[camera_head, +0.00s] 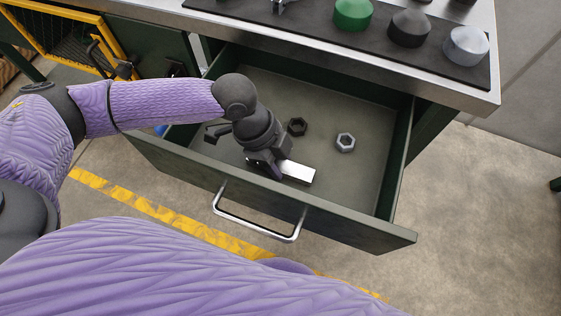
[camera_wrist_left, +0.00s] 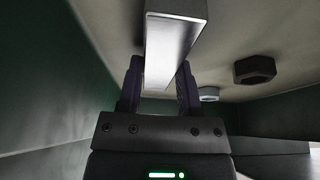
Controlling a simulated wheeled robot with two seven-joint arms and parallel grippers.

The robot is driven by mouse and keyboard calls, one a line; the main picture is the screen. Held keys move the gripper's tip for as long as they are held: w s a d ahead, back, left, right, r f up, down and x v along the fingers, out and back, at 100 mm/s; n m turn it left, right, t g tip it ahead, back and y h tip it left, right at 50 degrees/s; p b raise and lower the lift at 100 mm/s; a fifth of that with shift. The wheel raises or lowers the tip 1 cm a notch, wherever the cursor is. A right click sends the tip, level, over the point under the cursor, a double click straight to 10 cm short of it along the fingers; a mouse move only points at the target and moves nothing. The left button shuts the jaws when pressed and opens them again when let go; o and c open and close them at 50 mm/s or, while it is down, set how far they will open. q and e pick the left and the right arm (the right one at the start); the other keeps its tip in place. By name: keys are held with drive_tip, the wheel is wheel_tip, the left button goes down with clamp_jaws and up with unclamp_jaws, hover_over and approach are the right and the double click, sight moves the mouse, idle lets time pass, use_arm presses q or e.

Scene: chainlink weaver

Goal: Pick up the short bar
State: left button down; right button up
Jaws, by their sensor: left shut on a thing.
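The short bar (camera_head: 298,171) is a plain silver metal block inside the open drawer (camera_head: 360,189). My left gripper (camera_head: 270,165) reaches down into the drawer and is shut on the bar near one end. In the left wrist view the bar (camera_wrist_left: 172,45) lies between the two dark fingers (camera_wrist_left: 160,88) and sticks out past them. I cannot tell whether the bar touches the drawer floor. My right gripper is in neither view.
The drawer front has a silver handle (camera_head: 255,222). Above is a worktop (camera_head: 470,91) with green, black and grey knobs. The drawer's right side is clear.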

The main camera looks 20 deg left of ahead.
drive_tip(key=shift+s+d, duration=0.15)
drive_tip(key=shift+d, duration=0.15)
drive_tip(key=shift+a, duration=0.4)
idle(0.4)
use_arm(q)
drive_tip(key=shift+r, duration=0.25)
wheel_tip(320, 180, up, 10)
drive_tip(key=p, duration=0.6)
wheel_tip(320, 180, up, 5)
drive_tip(key=n+t+p, duration=0.1)
drive_tip(key=n+t, duration=0.2)
drive_tip(key=n, duration=0.4)
hover_over(279, 163)
drive_tip(key=a, duration=0.2)
wheel_tip(279, 163, up, 8)
drive_tip(key=a+n+t+y+p, duration=0.1)
drive_tip(key=n+y, duration=0.3)
drive_tip(key=n, duration=0.7)
drive_tip(key=shift+w+a+t+y+p, duration=0.3)
drive_tip(key=shift+a+t+p, duration=0.1)
drive_tip(key=shift+a+p, duration=0.3)
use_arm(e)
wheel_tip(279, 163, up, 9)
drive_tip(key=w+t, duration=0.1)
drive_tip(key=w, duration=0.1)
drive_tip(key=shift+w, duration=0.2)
